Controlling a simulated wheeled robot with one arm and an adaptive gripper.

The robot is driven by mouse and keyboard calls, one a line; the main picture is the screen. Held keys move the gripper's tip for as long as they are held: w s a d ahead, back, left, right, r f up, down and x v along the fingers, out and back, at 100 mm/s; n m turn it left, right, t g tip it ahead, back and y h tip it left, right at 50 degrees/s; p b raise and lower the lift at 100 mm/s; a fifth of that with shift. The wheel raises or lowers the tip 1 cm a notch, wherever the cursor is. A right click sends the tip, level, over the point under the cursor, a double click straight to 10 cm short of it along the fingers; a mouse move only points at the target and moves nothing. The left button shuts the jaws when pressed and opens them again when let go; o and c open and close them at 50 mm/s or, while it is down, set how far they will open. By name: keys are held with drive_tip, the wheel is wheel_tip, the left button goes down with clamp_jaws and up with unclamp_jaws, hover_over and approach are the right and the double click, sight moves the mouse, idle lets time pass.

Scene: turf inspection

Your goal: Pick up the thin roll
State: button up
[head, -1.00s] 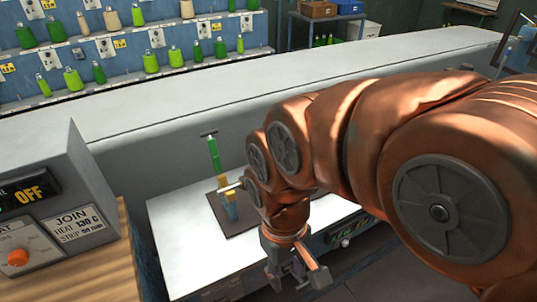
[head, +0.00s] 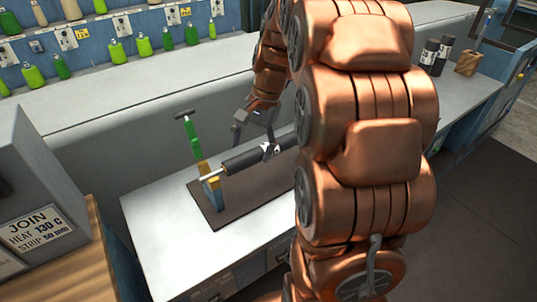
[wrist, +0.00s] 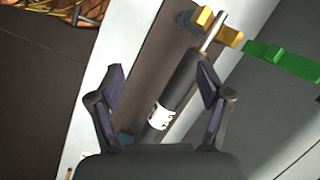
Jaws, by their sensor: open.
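A black roll (head: 244,159) with a white label lies on a metal rod over the white bench. Its near-left end rests at a yellow and blue stand (head: 208,180), and its right end is hidden behind my arm. My gripper (head: 255,133) is open just above and behind the roll, by its label. In the wrist view the roll (wrist: 182,84) runs diagonally between the open fingers (wrist: 160,78), closer to the right one. The label shows there low between the fingers. I see no contact with the roll.
A brown mat (head: 230,204) lies under the stand. A green T-handled tool (head: 189,138) stands upright at the stand. Two black rolls (head: 430,55) stand upright at the back right, beside a brown holder (head: 467,63). A grey control box (head: 40,190) is at the left.

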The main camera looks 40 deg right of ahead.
sight(283, 145)
drive_tip(key=w+d+f+m+b, duration=0.1)
drive_tip(key=w+d+m, duration=0.1)
drive_tip(key=d, duration=0.3)
drive_tip(key=w+d+f+m+t+b, duration=0.1)
drive_tip(key=d+f+m, duration=0.1)
drive_tip(key=d, duration=0.3)
drive_tip(key=w+d+f+m+t+b, duration=0.1)
drive_tip(key=w+d+f, duration=0.1)
drive_tip(key=d, duration=0.3)
drive_tip(key=shift+w+m+y, duration=0.35)
drive_tip(key=shift+m+y, duration=0.05)
drive_tip(key=shift+w+a+p+x, duration=0.15)
drive_tip(key=shift+p+x, duration=0.35)
drive_tip(key=shift+x, duration=1.35)
drive_tip(key=shift+w+a+p+x, duration=0.15)
drive_tip(key=shift+p+x, duration=0.35)
drive_tip(key=shift+x, duration=1.4)
drive_tip(key=shift+s+r, duration=0.1)
drive_tip(key=shift+r, duration=0.1)
drive_tip(key=shift+c, duration=0.4)
clamp_jaws()
